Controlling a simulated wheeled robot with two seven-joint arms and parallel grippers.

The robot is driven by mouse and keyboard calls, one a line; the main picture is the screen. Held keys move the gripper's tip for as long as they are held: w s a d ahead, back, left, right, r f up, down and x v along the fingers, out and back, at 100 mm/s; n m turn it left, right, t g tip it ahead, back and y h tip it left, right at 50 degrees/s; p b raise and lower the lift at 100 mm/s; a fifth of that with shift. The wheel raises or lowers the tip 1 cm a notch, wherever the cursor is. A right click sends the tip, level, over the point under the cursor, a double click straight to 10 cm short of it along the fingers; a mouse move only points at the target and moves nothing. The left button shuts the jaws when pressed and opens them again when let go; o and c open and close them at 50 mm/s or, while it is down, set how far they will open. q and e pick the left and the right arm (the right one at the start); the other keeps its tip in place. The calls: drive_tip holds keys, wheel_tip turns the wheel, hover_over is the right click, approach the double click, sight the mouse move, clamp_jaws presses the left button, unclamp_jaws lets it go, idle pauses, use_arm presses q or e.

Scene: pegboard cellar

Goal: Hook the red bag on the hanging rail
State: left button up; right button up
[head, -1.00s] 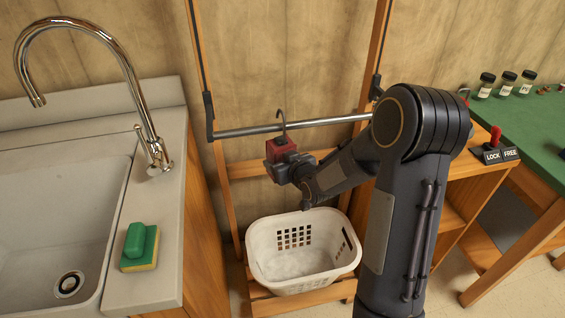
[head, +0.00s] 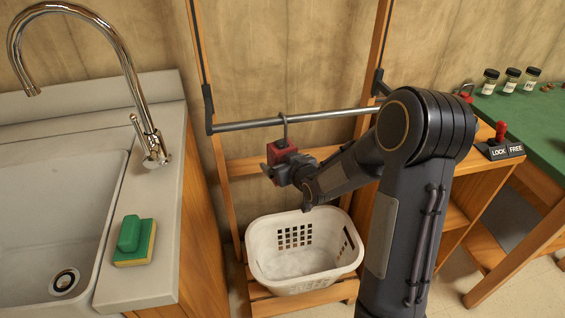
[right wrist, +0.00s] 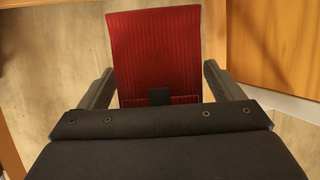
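The red bag (head: 284,153) is at the hanging rail (head: 250,124), its grey hook (head: 285,128) upright at the bar. The hook's top stands slightly above the bar; I cannot tell whether it bears the bag's weight. My right gripper (head: 280,168) is just below the rail with the bag between its fingers. My left gripper is not in view.
A white laundry basket (head: 318,284) stands on the low shelf below the bag. A sink counter (head: 150,270) with a sponge (head: 135,241) and a curved faucet (head: 140,90) is at left. A green table (head: 540,125) and a LOCK/FREE lever (head: 501,138) are at right.

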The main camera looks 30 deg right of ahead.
drive_tip(key=shift+v, duration=4)
drive_tip(key=s+a+r+m+g+y, duration=0.15)
drive_tip(key=s+a+g, duration=0.3)
drive_tip(key=s, duration=0.85)
drive_tip(key=s+a+r+g+y, duration=0.25)
drive_tip(key=s+a, duration=0.35)
drive_tip(key=s, duration=0.7)
drive_tip(key=shift+g, duration=0.5)
drive_tip(key=r+p, duration=1.4)
drive_tip(key=shift+d+r+p, duration=0.2)
drive_tip(key=shift+p, duration=0.2)
drive_tip(key=shift+c, duration=0.3)
